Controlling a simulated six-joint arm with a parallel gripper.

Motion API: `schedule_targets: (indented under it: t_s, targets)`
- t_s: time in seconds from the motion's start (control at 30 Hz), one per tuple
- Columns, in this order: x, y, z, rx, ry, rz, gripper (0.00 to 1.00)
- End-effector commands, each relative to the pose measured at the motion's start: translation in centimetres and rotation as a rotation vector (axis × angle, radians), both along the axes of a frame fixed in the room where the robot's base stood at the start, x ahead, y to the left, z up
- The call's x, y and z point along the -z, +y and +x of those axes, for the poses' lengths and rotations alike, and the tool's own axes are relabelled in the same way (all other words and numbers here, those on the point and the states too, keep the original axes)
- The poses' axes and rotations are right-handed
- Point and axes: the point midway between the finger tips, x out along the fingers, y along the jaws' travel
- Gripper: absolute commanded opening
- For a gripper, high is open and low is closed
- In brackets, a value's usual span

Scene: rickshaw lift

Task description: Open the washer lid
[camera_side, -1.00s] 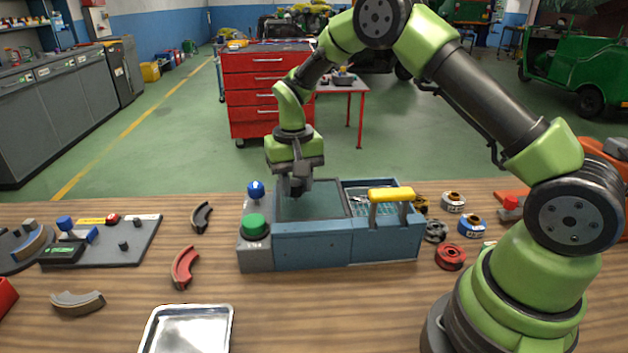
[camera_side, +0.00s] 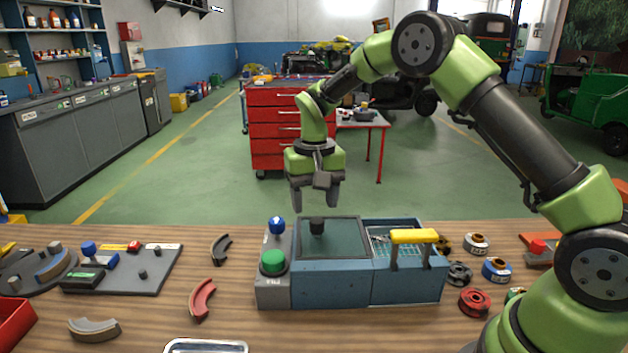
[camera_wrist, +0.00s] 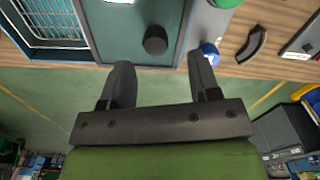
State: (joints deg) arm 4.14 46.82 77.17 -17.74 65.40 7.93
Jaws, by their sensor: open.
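The washer (camera_side: 335,287) is a blue-grey box on the wooden bench. Its dark lid (camera_side: 345,240) lies flat and shut over the left compartment. A black knob (camera_side: 317,226) stands on the lid; it also shows in the wrist view (camera_wrist: 155,40). My gripper (camera_side: 315,205) is open and empty, pointing down above and behind the knob, apart from it. In the wrist view the fingers (camera_wrist: 160,78) are spread, with the knob beyond the tips, between them.
A blue-topped knob (camera_side: 277,226) and a green button (camera_side: 273,262) are on the washer's left panel. A yellow handle (camera_side: 414,236) rises over the right basket (camera_side: 395,240). Red (camera_side: 474,302) and other small parts lie to the right.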

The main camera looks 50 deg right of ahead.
Motion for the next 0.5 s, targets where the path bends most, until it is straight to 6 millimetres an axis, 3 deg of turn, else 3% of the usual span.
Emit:
schedule_targets:
  t_s: [0.2,0.5]
  targets:
    - [-4.0,0.0,0.1,-0.001,-0.004,0.0,0.56]
    - [-5.4,0.1,0.0,-0.001,0.0,0.001,0.56]
